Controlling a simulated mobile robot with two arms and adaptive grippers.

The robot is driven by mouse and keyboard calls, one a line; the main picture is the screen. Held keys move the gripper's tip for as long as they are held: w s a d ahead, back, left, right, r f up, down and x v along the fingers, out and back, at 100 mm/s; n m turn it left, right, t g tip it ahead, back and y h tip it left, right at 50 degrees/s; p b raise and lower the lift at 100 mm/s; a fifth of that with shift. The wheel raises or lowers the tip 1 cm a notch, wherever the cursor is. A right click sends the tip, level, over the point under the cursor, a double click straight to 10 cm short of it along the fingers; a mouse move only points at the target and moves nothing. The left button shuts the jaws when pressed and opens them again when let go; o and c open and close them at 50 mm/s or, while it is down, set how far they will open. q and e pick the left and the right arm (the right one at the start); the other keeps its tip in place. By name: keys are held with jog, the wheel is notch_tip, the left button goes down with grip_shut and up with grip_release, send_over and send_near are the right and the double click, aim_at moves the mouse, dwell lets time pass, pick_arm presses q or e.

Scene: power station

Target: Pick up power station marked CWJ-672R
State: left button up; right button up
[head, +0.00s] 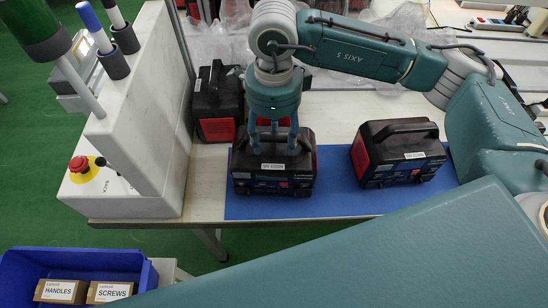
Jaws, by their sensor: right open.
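Two black-and-red power stations lie on the blue mat (335,206). The middle one (272,178) is under my right gripper (273,148), and the right one (398,153) stands apart with its handle in plain view. A third power station (216,103) stands behind at the left, off the mat. Each of the two on the mat has a small white label, too small to read surely. My right gripper is open and points down, its fingers at the handle of the middle power station. Whether they touch it cannot be told. My left gripper is out of view.
A white stand (142,112) with pens and a red emergency button (79,165) is close at the left. A blue bin (22,264) with boxes marked HANDLES and SCREWS sits at lower left. Clear plastic wrap (222,42) lies behind. The mat between the two stations is free.

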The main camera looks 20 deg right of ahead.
jog(key=shift+f, duration=0.3)
jog(key=shift+f+b, duration=0.2)
jog(key=shift+b, duration=0.4)
dwell(0.5)
grip_shut()
jog(key=shift+w+r, duration=0.15)
jog(key=shift+w, duration=0.05)
